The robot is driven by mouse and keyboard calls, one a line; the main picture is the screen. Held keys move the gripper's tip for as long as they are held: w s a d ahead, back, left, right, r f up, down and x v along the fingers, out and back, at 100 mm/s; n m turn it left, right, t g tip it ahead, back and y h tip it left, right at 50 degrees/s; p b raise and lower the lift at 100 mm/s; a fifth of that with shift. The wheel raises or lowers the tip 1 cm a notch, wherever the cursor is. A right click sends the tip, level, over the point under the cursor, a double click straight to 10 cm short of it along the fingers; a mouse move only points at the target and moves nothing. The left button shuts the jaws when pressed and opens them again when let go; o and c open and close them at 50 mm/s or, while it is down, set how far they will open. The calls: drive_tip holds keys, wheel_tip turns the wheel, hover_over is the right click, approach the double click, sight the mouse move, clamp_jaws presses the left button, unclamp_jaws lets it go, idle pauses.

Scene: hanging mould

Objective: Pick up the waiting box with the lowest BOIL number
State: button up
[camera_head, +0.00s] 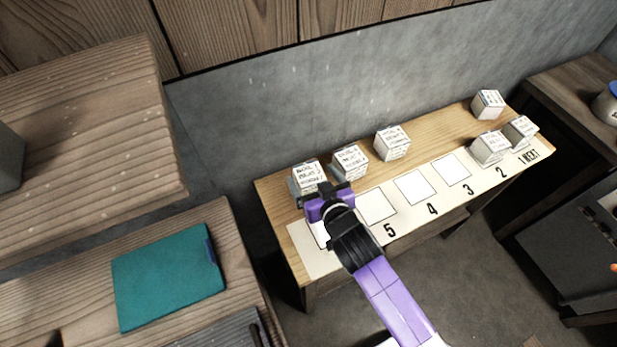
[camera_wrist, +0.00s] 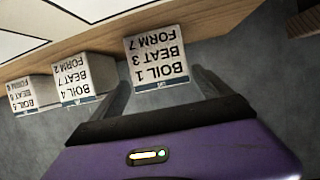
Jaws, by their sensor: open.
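Three white boxes stand in a row at the back left of the wooden bench (camera_head: 275,198). The leftmost box (camera_head: 308,174) reads BOIL 1, BEAT 3, FORM 7, upside down in the wrist view (camera_wrist: 157,57). The middle box (camera_head: 350,160) reads BOIL 4, BEAT 7, FORM 2 in the wrist view (camera_wrist: 84,78). The right one (camera_head: 392,141) appears to read BOIL 5 in the wrist view (camera_wrist: 33,94). My gripper (camera_wrist: 163,88) is open, its fingers to either side of the BOIL 1 box's near end. In the head view my gripper (camera_head: 325,192) partly hides that box.
A white numbered strip (camera_head: 440,197) runs along the bench front. Boxes stand at 1 NEXT (camera_head: 521,131) and 2 (camera_head: 490,148); squares 3, 4 and 5 are empty. Another box (camera_head: 488,104) stands at the back right. A grey wall (camera_head: 300,110) rises behind the bench.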

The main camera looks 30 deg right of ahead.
sight(306, 169)
drive_tip(key=shift+a+p+x, duration=0.2)
drive_tip(key=shift+p+x, duration=0.35)
drive_tip(key=shift+x, duration=1.9)
drive_tip(key=shift+r, duration=0.1)
drive_tip(key=c, duration=1.6)
